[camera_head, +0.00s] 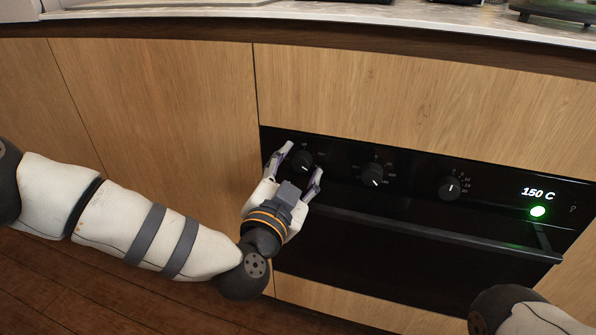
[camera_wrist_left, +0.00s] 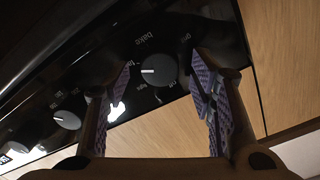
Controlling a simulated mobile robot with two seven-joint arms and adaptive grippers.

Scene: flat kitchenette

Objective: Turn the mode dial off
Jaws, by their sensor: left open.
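The mode dial (camera_head: 301,161) is the leftmost black knob on the oven's control panel; its white pointer mark aims lower right in the head view. In the left wrist view the dial (camera_wrist_left: 156,69) is a dark round knob with "bake" printed beside it. Its white mark points left there, and other labels around it are small. My left gripper (camera_head: 302,164) is open, one finger on each side of this dial. The wrist view shows the purple-padded fingers (camera_wrist_left: 164,92) spread with the dial ahead between them; contact cannot be told. My right gripper is out of view.
Two more knobs, the middle one (camera_head: 373,175) and the right one (camera_head: 450,188), sit right of the mode dial. The display (camera_head: 538,192) reads 150 C above a lit green light (camera_head: 538,211). The oven handle (camera_head: 430,232) projects below the panel. A countertop (camera_head: 400,14) runs above.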

